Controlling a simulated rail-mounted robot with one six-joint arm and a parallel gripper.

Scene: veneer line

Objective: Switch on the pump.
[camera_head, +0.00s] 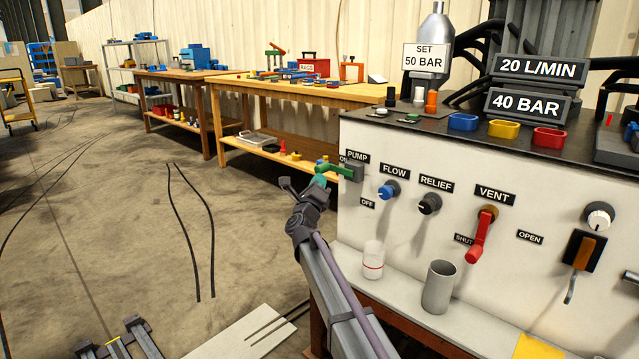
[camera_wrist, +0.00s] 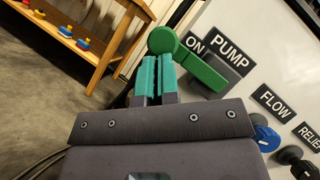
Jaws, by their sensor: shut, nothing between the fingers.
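The pump lever (camera_head: 338,170) is green and sticks out from the left end of the white panel. It sits under the PUMP label (camera_head: 357,156), with ON beside it and OFF (camera_head: 367,203) below. In the wrist view the lever (camera_wrist: 205,72) ends in a round green knob, close to the ON label (camera_wrist: 194,43). My gripper (camera_head: 319,181) is at the lever's free end. In the wrist view its teal fingers (camera_wrist: 157,64) are shut, empty, just below the knob. I cannot tell whether they touch it.
To the lever's right are a blue FLOW knob (camera_head: 388,190), a black RELIEF knob (camera_head: 429,203) and a red VENT handle (camera_head: 480,237). A white cup (camera_head: 373,262) and a grey cup (camera_head: 439,287) stand on the ledge below. Open floor lies left.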

